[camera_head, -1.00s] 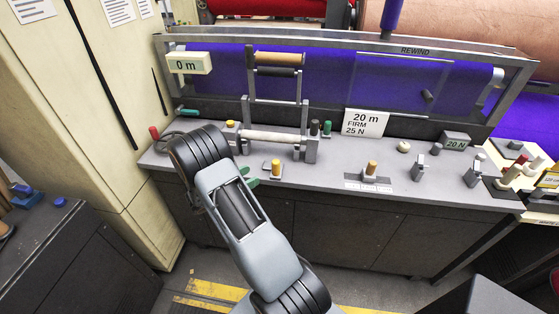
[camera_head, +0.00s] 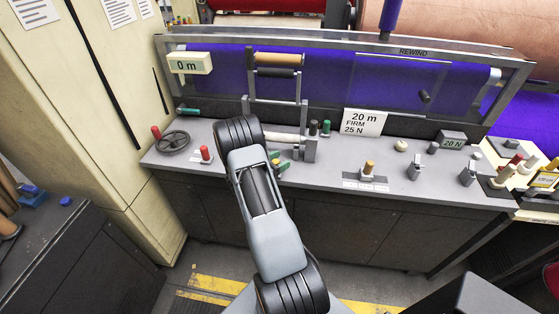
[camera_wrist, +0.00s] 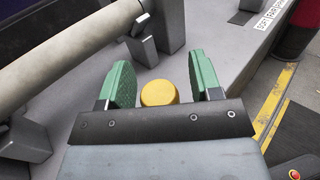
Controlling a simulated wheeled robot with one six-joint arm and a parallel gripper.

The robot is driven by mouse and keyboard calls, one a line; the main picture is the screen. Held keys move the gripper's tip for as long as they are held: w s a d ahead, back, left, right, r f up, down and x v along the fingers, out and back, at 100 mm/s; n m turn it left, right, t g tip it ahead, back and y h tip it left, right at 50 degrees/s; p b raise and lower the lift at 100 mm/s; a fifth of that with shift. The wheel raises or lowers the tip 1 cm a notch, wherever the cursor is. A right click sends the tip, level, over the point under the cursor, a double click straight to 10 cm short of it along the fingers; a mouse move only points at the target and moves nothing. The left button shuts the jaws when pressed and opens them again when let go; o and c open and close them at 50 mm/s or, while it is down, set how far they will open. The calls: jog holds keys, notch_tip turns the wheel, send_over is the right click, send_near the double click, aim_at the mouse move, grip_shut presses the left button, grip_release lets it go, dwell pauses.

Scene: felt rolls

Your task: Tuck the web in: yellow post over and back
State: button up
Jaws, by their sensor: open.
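The yellow post (camera_wrist: 159,93) shows its round cap in the wrist view, between the two green fingers of my gripper (camera_wrist: 161,78). The gripper is open, with a gap on each side of the cap. The purple web (camera_head: 340,78) runs behind the frame marked REWIND. A pale roller (camera_wrist: 70,55) lies beyond my gripper, to the left in the wrist view.
A red post (camera_head: 205,153) and a handwheel (camera_head: 173,141) stand left on the grey bench (camera_head: 330,160). A tan post (camera_head: 368,168) stands to the right. Black and green knobs stand by the roller bracket (camera_head: 310,149). A "20 m FIRM 25 N" card (camera_head: 363,121) stands behind.

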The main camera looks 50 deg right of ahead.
grip_shut()
jog(key=shift+f, duration=0.1)
dwell(0.5)
